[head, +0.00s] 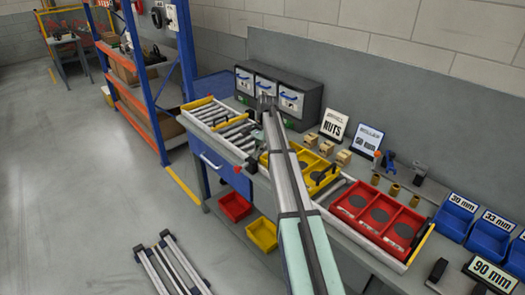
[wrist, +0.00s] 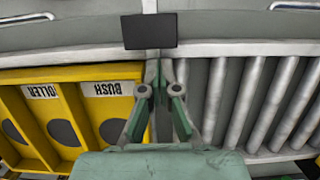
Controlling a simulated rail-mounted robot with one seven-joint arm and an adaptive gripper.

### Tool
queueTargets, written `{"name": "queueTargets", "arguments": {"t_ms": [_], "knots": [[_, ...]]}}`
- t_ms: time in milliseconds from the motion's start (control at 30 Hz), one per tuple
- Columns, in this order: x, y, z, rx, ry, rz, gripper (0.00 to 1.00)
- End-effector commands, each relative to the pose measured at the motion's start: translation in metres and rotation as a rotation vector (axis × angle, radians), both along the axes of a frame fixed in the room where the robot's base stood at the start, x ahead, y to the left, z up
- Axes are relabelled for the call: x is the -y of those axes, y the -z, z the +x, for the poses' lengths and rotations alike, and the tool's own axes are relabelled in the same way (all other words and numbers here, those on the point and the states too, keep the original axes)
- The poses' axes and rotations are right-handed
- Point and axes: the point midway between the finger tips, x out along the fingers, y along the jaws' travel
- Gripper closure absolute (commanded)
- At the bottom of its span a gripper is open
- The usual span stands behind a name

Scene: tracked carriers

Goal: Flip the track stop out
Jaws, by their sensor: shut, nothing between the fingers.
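A dark rectangular plate (wrist: 149,31), which looks like the track stop, sits on the pale front rail (wrist: 230,48) in the wrist view, between the yellow carrier and the rollers. In the head view a small dark piece with red (head: 246,168) shows near that part of the bench front; I cannot tell for sure that it is the same part. My gripper (wrist: 158,68) is shut and empty, with its tips just short of the plate in the picture and apart from it. In the head view my arm largely hides the gripper.
The yellow carrier (wrist: 70,77) with dark round recesses lies left of my gripper in the wrist view. Bare rollers (wrist: 245,100) lie to the right. In the head view a red carrier (head: 408,219) sits farther right on the track. Grey drawers (head: 262,88) stand behind.

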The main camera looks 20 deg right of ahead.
Motion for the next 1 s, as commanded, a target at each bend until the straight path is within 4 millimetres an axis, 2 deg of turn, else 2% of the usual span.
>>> {"name": "queueTargets", "arguments": {"t_ms": [267,433,1000], "knots": [[-0.004,0.0,-0.002,-0.006,-0.005,0.009,1.0],[-0.002,-0.009,-0.001,-0.006,-0.005,0.01,1.0],[0.025,-0.102,0.009,-0.001,0.0,0.002,1.0]]}}
